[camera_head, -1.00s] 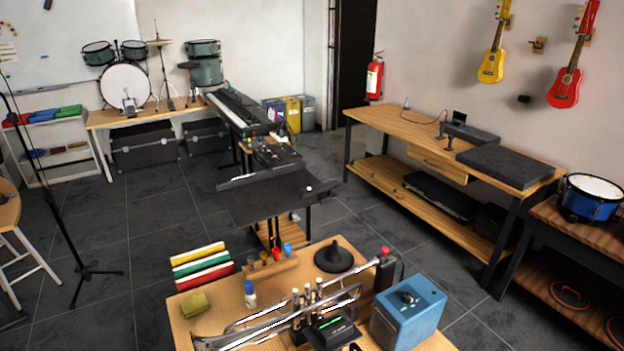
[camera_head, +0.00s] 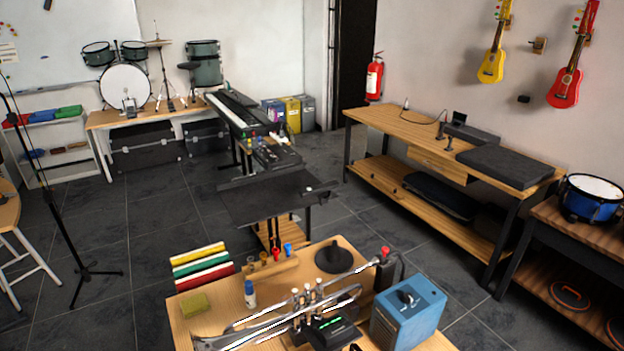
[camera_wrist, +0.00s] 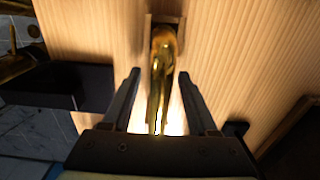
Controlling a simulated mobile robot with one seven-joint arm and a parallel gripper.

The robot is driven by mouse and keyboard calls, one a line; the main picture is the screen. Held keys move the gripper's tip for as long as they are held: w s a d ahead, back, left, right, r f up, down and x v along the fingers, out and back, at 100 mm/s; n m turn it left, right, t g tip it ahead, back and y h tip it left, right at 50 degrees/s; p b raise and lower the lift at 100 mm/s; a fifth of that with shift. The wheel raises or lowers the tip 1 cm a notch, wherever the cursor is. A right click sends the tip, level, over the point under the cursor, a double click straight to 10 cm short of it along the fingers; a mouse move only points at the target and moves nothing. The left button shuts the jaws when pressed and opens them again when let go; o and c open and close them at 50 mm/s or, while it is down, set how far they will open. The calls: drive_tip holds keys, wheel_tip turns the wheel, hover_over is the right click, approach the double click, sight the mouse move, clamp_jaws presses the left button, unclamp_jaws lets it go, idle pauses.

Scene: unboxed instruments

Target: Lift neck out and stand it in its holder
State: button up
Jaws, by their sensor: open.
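In the wrist view a shiny curved brass tube, which looks like the neck (camera_wrist: 163,50), lies between the two dark fingers of my gripper (camera_wrist: 158,75). The gripper is open, with a finger on each side of the neck and a visible gap to each. The far end of the neck meets a small wooden notch or bracket (camera_wrist: 167,18) on a pale wooden surface (camera_wrist: 235,45). The near end runs back toward the gripper's palm in bright glare. I cannot pick out the neck, its holder or my gripper in the head view.
In the wrist view a dark block (camera_wrist: 58,86) stands left of the fingers and a dark edge (camera_wrist: 290,128) lies at lower right. In the head view a trumpet (camera_head: 300,318), a blue box (camera_head: 408,312) and a black round base (camera_head: 334,257) crowd the front table.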

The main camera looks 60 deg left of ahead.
wheel_tip(320, 180, up, 13)
idle(0.6)
idle(0.5)
